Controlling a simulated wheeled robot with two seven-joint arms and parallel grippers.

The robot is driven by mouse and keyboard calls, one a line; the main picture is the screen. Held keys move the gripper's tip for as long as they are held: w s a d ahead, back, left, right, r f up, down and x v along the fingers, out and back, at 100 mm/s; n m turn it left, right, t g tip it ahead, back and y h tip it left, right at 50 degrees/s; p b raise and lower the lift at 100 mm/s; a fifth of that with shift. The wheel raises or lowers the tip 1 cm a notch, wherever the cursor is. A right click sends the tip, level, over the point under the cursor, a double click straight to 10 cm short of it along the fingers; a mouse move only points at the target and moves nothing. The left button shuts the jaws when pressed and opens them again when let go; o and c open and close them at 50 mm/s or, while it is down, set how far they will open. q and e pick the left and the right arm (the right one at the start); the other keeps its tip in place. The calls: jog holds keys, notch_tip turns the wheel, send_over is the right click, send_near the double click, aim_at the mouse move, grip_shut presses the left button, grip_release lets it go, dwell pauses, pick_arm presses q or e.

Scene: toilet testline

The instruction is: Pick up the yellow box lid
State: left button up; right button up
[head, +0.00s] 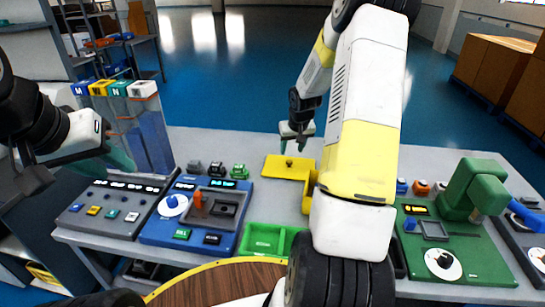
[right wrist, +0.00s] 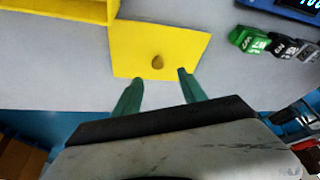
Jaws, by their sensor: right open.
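The yellow box lid (head: 283,170) lies flat on the table, with a small brown knob on top. In the right wrist view the lid (right wrist: 135,45) lies just beyond my fingertips, its knob (right wrist: 157,62) roughly between their lines. My right gripper (head: 290,143) is open and empty above the lid's far side; its two green fingers (right wrist: 157,88) stand apart. The yellow box (head: 309,190) is beside the lid, mostly hidden by my right arm; its edge (right wrist: 60,10) also shows in the right wrist view. My left gripper (head: 118,157) is at the far left, its opening unclear.
Small black, grey and green blocks (head: 217,169) stand left of the lid. A blue test station (head: 190,220) and a green tray (head: 262,239) are nearer. A green machine (head: 460,235) stands at the right.

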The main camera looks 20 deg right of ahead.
aim_at(290, 161)
jog(key=x, duration=0.8)
jog(key=shift+d+f, duration=0.2)
grip_shut()
